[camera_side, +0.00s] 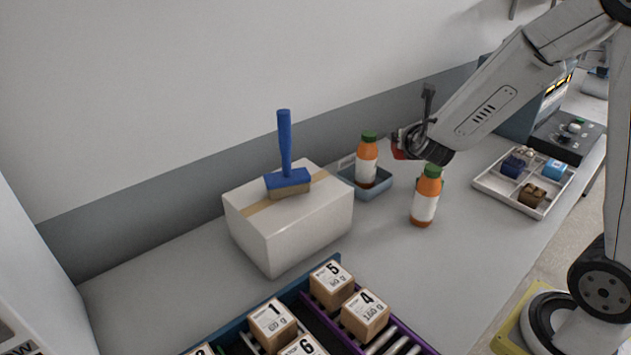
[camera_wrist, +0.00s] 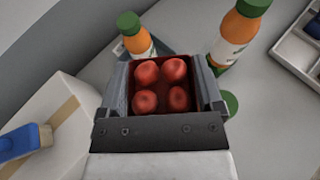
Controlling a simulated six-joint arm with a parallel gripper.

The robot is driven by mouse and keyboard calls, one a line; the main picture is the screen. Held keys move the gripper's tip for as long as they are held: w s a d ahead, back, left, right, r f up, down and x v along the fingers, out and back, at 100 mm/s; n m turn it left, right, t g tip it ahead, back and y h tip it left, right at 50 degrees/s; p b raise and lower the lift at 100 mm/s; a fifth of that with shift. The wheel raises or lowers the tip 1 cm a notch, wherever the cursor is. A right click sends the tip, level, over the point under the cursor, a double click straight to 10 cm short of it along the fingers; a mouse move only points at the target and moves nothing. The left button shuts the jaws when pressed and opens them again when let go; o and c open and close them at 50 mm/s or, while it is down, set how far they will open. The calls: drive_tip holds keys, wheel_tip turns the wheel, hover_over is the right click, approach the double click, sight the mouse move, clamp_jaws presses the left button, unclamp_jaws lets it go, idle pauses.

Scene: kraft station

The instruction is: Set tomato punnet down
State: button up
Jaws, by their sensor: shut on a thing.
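The tomato punnet (camera_wrist: 160,112) shows in the wrist view as a dark red box holding several red tomatoes. My gripper (camera_wrist: 163,88) is shut on it, with a grey finger on each side. In the side view my gripper (camera_side: 405,148) is at the end of the arm, above the table near the two orange bottles. Only a small red part of the punnet (camera_side: 398,148) shows there, left of the wrist. The underside of the punnet is hidden, so its height above the table cannot be told exactly.
An orange bottle (camera_side: 367,160) stands in a blue-grey tray (camera_side: 374,191); another bottle (camera_side: 425,202) stands on the table. A white box (camera_side: 290,222) carries a blue brush (camera_side: 287,178). A divided white tray (camera_side: 500,190) is right. Numbered cartons (camera_side: 331,283) sit in front. Table between bottles and divided tray looks clear.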

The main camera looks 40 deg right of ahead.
drive_tip(key=w+a+r+n+t+y, duration=0.2)
drive_tip(key=a+n+y, duration=0.2)
drive_tip(key=a, duration=1)
drive_tip(key=shift+w+a+r+n+t+y, duration=0.2)
drive_tip(key=shift+w+a+n+t+y, duration=0.15)
drive_tip(key=shift+n, duration=0.15)
drive_tip(key=shift+r, duration=0.15)
